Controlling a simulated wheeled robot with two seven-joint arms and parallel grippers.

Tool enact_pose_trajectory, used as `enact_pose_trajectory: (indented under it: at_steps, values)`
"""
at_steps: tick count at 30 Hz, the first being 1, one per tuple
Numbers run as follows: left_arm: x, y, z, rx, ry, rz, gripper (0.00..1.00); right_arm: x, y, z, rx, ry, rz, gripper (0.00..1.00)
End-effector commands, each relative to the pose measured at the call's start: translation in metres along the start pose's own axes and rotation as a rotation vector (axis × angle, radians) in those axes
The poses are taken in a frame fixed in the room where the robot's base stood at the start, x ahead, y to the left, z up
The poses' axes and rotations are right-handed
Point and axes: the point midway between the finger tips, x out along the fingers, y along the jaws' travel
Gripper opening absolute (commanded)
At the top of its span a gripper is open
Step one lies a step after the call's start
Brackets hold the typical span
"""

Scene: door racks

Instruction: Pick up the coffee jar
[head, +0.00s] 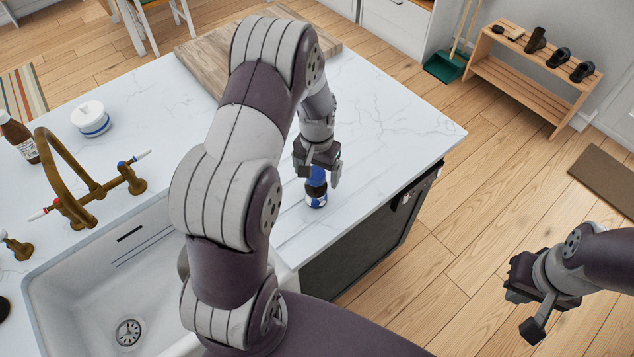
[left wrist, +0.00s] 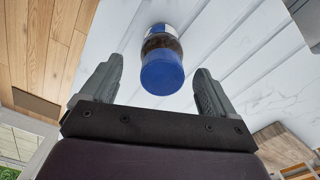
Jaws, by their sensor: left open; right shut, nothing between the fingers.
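The coffee jar (head: 316,193) is a small dark jar with a blue lid and a blue and white label. It stands upright on the white marble counter, near the edge by the dark appliance. My left gripper (head: 318,170) is right above it, pointing down, and partly hides its lid. In the left wrist view the jar's blue lid (left wrist: 162,72) shows ahead of and between the two open fingers (left wrist: 155,88), with space on both sides. My right gripper (head: 524,308) is shut and empty over the wooden floor at the lower right, away from the counter.
The white counter (head: 400,120) is clear around the jar. A wooden board (head: 205,62) lies at the back. A sink (head: 90,290) with a brass faucet (head: 75,165) is at the left, near a white and blue container (head: 91,119) and a brown bottle (head: 18,138).

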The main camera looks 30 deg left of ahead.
Motion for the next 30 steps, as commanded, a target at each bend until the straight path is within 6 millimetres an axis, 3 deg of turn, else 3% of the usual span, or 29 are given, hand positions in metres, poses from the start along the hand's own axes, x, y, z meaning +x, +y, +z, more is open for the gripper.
enact_pose_trajectory:
  at_steps: [3, 7, 15, 21, 30]
  values:
    - [0.016, 0.001, 0.001, 0.000, -0.007, 0.001, 0.89, -0.020, 0.000, -0.003, 0.000, 0.000, 0.000, 0.00]
    - [0.041, 0.000, 0.000, -0.001, -0.003, 0.001, 0.89, -0.025, 0.000, -0.003, 0.000, 0.001, 0.000, 0.00]
    - [0.049, 0.000, 0.000, 0.000, -0.001, 0.000, 0.89, -0.023, 0.000, -0.003, 0.000, 0.000, 0.000, 0.00]
    - [0.049, 0.000, 0.000, 0.000, -0.001, 0.000, 0.24, -0.023, 0.000, -0.003, 0.000, 0.000, 0.000, 0.00]
    - [0.047, 0.000, -0.001, 0.000, 0.000, 0.000, 0.22, -0.022, 0.000, -0.003, 0.000, 0.000, 0.000, 0.00]
